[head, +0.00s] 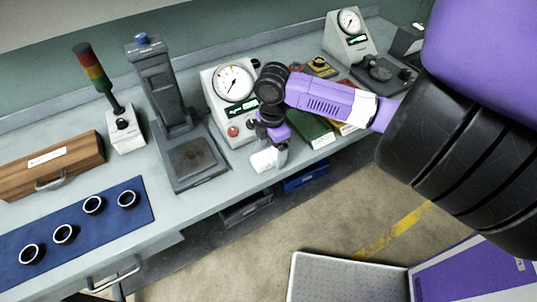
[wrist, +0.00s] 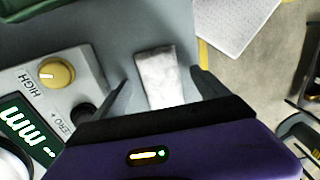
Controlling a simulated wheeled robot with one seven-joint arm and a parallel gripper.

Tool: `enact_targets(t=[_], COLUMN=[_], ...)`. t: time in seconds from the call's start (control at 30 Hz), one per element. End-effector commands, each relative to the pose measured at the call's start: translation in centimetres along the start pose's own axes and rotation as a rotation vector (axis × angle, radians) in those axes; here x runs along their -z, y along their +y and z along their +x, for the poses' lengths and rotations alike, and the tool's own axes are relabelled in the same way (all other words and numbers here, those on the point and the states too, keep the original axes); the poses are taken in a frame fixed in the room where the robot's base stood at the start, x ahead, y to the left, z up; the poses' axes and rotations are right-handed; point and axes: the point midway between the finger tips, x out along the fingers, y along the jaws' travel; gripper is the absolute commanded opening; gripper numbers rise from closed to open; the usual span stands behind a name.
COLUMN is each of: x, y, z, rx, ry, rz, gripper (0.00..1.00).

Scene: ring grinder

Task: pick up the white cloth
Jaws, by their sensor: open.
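The white cloth (head: 264,160) is a small folded strip lying on the grey workbench near its front edge. In the wrist view the cloth (wrist: 158,78) lies between the two dark fingers of my gripper (wrist: 160,85), with a gap on each side of it. My gripper (head: 270,148) is open and points down over the cloth in the head view. The cloth's near end is hidden behind the gripper body in the wrist view. I cannot tell the exact height of the fingertips above the bench.
A gauge box (head: 232,90) with a dial stands close behind my gripper; its yellow knob (wrist: 56,73) shows in the wrist view. A press stand (head: 197,160) is to the left. A blue mat (head: 75,245) holds several dark rings.

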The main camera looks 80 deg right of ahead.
Motion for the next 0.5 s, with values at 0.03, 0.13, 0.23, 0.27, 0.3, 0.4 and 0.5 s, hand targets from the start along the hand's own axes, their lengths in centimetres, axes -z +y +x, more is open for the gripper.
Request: enact_targets(t=[0.03, 0.13, 0.23, 0.27, 0.3, 0.4, 0.5], x=[0.0, 0.0, -0.01, -0.01, -0.01, -0.01, -0.01], y=[0.0, 0.01, 0.02, 0.02, 0.02, 0.02, 0.02], z=[0.32, 0.64, 0.65, 0.65, 0.64, 0.63, 0.62], rx=[0.0, 0.0, -0.001, -0.001, -0.001, -0.001, -0.001], ry=[0.001, 0.001, 0.0, 0.0, 0.0, 0.0, 0.0], rz=[0.002, 0.001, 0.0, 0.0, 0.0, 0.0, 0.0], gripper=[0.85, 0.85, 0.85, 0.85, 0.85, 0.65, 0.45])
